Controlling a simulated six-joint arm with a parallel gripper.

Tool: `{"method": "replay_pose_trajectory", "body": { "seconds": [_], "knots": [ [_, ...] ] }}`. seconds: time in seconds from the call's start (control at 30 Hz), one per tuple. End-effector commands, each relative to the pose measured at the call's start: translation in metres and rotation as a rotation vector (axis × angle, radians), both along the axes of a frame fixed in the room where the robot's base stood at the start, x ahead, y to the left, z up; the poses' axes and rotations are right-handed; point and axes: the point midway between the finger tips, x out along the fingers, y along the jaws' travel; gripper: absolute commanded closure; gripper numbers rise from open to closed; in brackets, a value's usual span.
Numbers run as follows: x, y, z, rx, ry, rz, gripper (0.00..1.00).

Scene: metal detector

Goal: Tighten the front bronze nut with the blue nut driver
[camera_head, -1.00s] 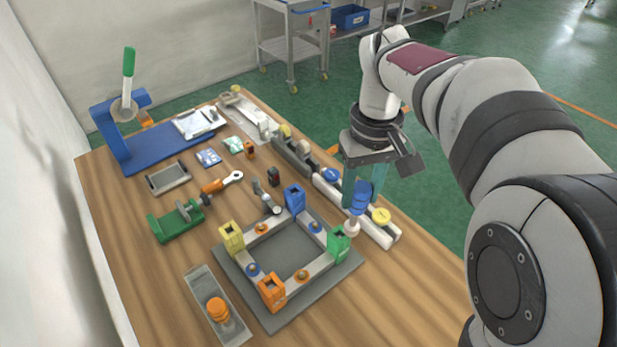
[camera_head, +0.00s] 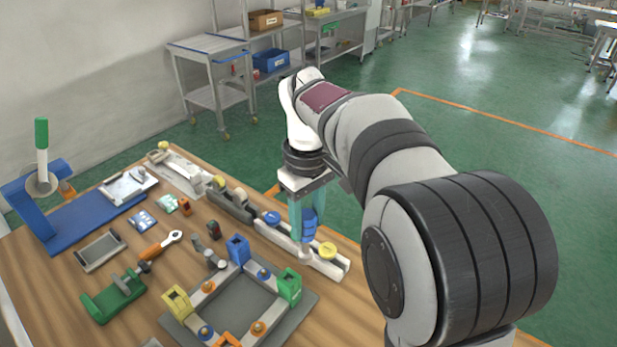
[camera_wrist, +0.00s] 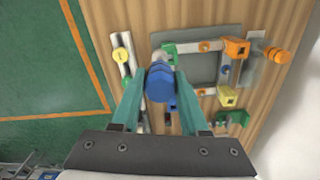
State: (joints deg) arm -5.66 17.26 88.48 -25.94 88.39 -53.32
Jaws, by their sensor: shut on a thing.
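The blue nut driver (camera_head: 309,222) stands upright in my gripper (camera_head: 307,236), which is shut on it. Its pale lower end shows beside the white rail; I cannot tell whether it touches anything. In the wrist view the driver (camera_wrist: 160,82) hides what lies under it. The square frame stands to the left of the gripper in the head view. It has a bronze nut on its front bar (camera_head: 258,327) and another on its back-left bar (camera_head: 208,286). Both bronze nuts also show in the wrist view, one above (camera_wrist: 204,47) and one below (camera_wrist: 201,92).
Blue (camera_head: 238,250), green (camera_head: 289,287) and yellow (camera_head: 177,302) blocks rise at the frame's corners. The white rail (camera_head: 335,264) holds a yellow-topped piece (camera_head: 327,250) next to the driver. A green vise-like tool (camera_head: 112,300) is left of the frame.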

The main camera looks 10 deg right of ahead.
Motion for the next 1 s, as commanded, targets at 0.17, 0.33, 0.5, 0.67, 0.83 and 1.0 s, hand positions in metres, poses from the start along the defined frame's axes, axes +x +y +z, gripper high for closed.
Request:
{"method": "replay_pose_trajectory", "body": {
  "seconds": [0.17,0.33,0.5,0.67,0.83,1.0],
  "knots": [
    [0.03,0.034,-0.022,0.0,0.002,0.396,1.0],
    [0.053,0.07,-0.046,0.0,0.002,0.796,1.0],
    [0.065,0.093,-0.063,0.0,0.001,1.048,1.0],
    [0.067,0.096,-0.075,0.001,0.001,1.088,1.0],
    [0.066,0.096,-0.095,0.002,0.0,1.084,1.0],
    [0.066,0.096,-0.11,0.0,0.0,1.083,1.0]
  ]
}}
